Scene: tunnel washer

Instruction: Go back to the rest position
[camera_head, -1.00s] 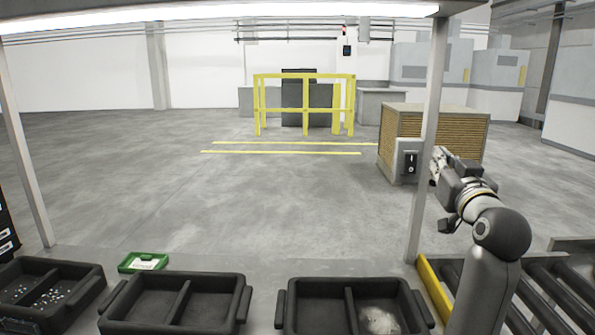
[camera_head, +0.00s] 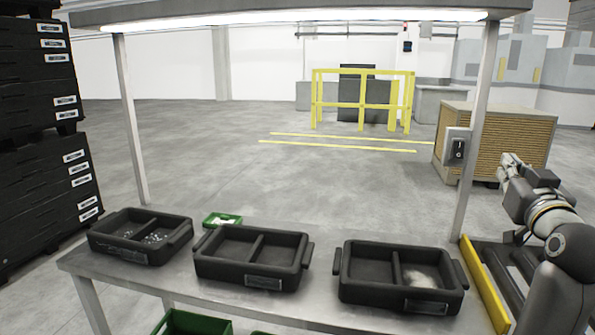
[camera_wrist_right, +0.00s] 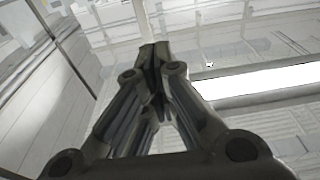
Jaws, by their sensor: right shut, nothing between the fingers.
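My right gripper (camera_head: 512,165) is raised at the right side of the head view, to the right of the table's right post. In the right wrist view its fingers (camera_wrist_right: 155,55) are together with nothing between them, pointing up toward the ceiling and a bright lamp. My left gripper and arm are not in view.
A metal table (camera_head: 200,288) holds three black two-part trays: left (camera_head: 118,248), middle (camera_head: 265,283) and right (camera_head: 430,305). A small green box (camera_head: 209,220) sits behind them. A post (camera_head: 474,140) and roller conveyor (camera_head: 500,262) are near my right arm. Black crates (camera_head: 40,180) stand left.

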